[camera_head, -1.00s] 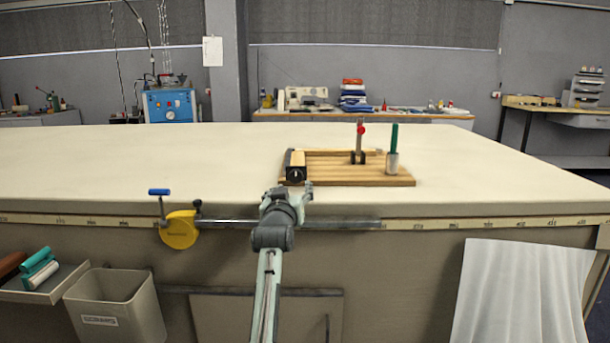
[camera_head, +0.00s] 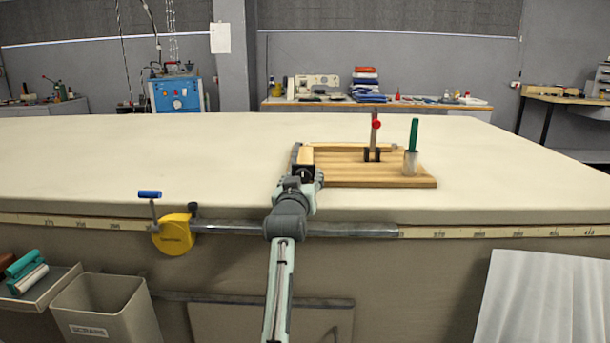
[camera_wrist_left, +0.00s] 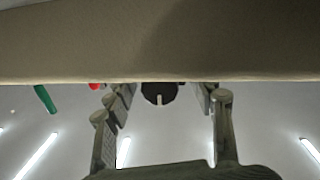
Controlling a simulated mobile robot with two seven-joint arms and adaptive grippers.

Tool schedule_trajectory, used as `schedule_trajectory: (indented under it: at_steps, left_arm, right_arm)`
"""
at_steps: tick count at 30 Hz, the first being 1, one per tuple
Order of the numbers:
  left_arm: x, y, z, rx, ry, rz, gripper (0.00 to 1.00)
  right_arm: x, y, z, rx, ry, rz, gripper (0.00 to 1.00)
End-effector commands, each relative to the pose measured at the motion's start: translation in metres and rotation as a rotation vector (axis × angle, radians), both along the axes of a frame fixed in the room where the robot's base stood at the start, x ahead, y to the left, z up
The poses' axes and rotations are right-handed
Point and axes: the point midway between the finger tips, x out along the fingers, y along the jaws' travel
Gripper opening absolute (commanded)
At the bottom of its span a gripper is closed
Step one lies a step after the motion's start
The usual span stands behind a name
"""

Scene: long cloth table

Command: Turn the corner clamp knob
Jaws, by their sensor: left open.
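The corner clamp knob (camera_wrist_left: 160,92) is a black round knob with a pale mark. In the left wrist view it shows at the top middle, between my two fingers, partly cut off by the table edge. In the head view the black clamp end (camera_head: 306,171) sits at the front left corner of the wooden board (camera_head: 400,182), partly hidden behind my gripper. My left gripper (camera_head: 304,181) is open, just in front of the knob, with a finger on either side of it in the wrist view. I cannot tell whether the fingers touch it. My right gripper is not in view.
On the board stand a lever with a red knob (camera_head: 376,124) and a green-handled tool (camera_head: 413,134) in a holder. A yellow tape measure (camera_head: 173,235) and a blue-handled clamp (camera_head: 150,194) sit at the table's front edge. The left tabletop (camera_head: 140,155) is clear.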

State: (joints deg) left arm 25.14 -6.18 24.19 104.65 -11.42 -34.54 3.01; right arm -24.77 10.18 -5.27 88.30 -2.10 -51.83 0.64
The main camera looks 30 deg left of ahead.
Motion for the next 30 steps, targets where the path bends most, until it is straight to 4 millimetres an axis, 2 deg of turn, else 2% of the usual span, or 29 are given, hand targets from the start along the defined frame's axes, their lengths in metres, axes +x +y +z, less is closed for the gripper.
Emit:
schedule_trajectory:
  at_steps: [8,20,30]
  left_arm:
    - [-0.0004,0.0000,-0.0001,0.000,0.000,0.000,0.53]
    - [-0.0004,0.0001,0.0001,0.000,0.000,0.000,0.04]
    - [-0.0006,0.0011,0.0008,0.049,0.028,0.001,0.04]
  right_arm:
    - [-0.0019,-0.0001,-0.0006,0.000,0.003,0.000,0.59]
    - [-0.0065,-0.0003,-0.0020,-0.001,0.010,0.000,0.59]
    - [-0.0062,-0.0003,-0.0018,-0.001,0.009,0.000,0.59]
